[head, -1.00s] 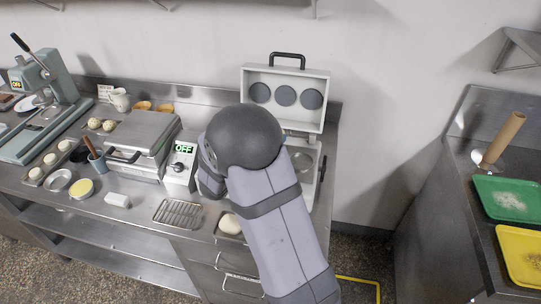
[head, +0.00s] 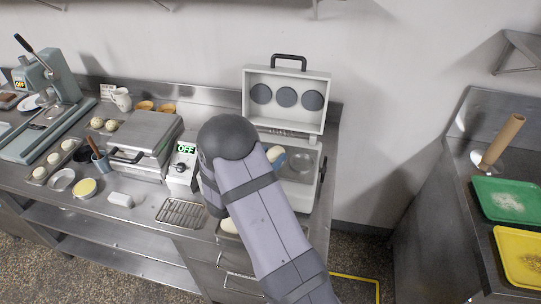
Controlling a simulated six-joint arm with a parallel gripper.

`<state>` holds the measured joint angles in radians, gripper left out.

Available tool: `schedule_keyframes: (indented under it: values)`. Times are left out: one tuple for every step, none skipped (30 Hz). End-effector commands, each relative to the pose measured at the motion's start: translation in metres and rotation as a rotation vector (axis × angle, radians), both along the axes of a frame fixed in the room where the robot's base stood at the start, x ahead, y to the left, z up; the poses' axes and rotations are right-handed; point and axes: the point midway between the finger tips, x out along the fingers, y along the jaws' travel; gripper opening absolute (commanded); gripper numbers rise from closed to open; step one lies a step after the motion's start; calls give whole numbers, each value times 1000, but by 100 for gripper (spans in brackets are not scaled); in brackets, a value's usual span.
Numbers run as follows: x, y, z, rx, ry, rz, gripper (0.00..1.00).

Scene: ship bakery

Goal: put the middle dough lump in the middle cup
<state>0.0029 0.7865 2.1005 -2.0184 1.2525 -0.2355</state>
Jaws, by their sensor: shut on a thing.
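The open press (head: 317,170) has its lid (head: 287,75) raised, with three dark round pads inside. The right cup (head: 301,161) shows in its base; the arm hides the other cups. A small part of my gripper (head: 279,160) shows just past the arm, over the press base. It is shut on a pale dough lump (head: 272,153), only partly seen. Whether the lump touches a cup cannot be told. Another pale dough lump (head: 229,226) lies at the counter's front, partly behind the arm.
A wire rack (head: 181,213) and a control box reading OFF (head: 181,168) are left of the arm. A closed grill (head: 144,140) stands further left. Green (head: 508,198) and yellow (head: 523,255) trays lie on the right counter, across a floor gap.

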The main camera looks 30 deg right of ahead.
Motion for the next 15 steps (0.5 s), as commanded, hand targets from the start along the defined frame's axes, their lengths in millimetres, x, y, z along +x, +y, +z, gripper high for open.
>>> schedule_keyframes:
  values:
    - [0,0,0,-1,0,0,21]
    - [0,0,0,0,-1,0,21]
    - [0,0,0,-1,-2,0,21]
    - [0,0,0,-1,-2,0,21]
    - [0,0,0,-1,-2,0,21]
    - [0,0,0,-1,-2,0,21]
    - [0,0,0,-1,-2,0,21]
    - [0,0,0,-1,-2,0,21]
    - [0,0,-1,0,-1,0,21]
    - [0,0,-2,0,-1,0,21]
    - [0,0,-3,0,-1,0,21]
    - [0,0,-4,0,-1,0,21]
    - [0,0,-3,0,-1,0,50]
    - [0,0,-3,0,-1,0,57]
    - [0,0,-3,0,-1,0,62]
